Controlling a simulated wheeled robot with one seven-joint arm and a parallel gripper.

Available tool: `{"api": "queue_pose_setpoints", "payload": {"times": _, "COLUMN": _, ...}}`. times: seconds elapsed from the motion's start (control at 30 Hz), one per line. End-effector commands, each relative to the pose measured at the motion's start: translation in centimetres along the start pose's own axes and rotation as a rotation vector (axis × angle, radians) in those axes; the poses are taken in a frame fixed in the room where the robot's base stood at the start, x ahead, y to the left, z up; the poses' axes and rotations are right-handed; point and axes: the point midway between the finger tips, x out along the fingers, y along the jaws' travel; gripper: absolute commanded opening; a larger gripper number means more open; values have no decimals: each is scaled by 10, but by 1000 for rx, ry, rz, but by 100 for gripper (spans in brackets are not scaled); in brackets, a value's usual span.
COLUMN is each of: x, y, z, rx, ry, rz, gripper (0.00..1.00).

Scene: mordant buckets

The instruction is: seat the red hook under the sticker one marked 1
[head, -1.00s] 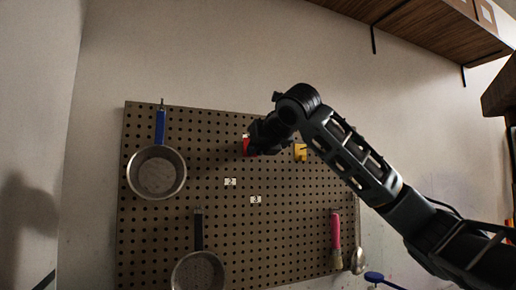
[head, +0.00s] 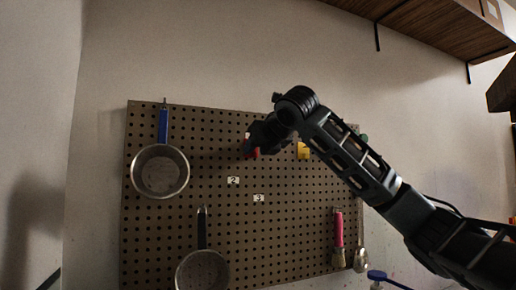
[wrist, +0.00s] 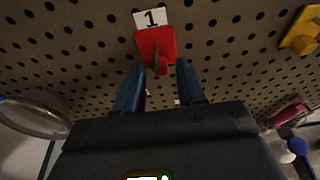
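The red hook (wrist: 155,46) is flat against the pegboard, directly below the white sticker marked 1 (wrist: 151,18) and touching or nearly touching its lower edge. Its peg points toward me. My gripper (wrist: 160,72) is open, its two blue fingers apart just below the hook's plate. The peg shows between the fingertip lines, with a gap on each side. In the head view my gripper (head: 258,140) covers most of the red hook (head: 252,153), and sticker 1 is hidden there. Whether the hook's back is fully in the holes cannot be seen.
The pegboard (head: 290,225) also carries a yellow hook (head: 303,151) to the right, stickers 2 (head: 233,180) and 3 (head: 258,198), a blue-handled pan (head: 160,172), a dark-handled pan (head: 202,268), a pink brush (head: 338,235) and a spoon (head: 360,260).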

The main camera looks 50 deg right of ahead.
Motion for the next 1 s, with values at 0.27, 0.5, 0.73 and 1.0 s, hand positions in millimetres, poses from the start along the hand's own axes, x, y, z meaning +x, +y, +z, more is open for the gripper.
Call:
{"api": "queue_pose_setpoints", "payload": {"times": 0.27, "x": 0, "y": 0, "z": 0, "rx": 0, "ry": 0, "rz": 0, "gripper": 47}}
{"api": "queue_pose_setpoints", "payload": {"times": 0.5, "x": -19, "y": 0, "z": -1, "rx": 0, "ry": -3, "rz": 0, "gripper": 47}}
{"api": "queue_pose_setpoints", "payload": {"times": 0.73, "x": -56, "y": 0, "z": -2, "rx": -1, "ry": -2, "rz": -1, "gripper": 47}}
{"api": "queue_pose_setpoints", "payload": {"times": 1.0, "x": -78, "y": 0, "z": 0, "rx": 0, "ry": 0, "rz": 0, "gripper": 47}}
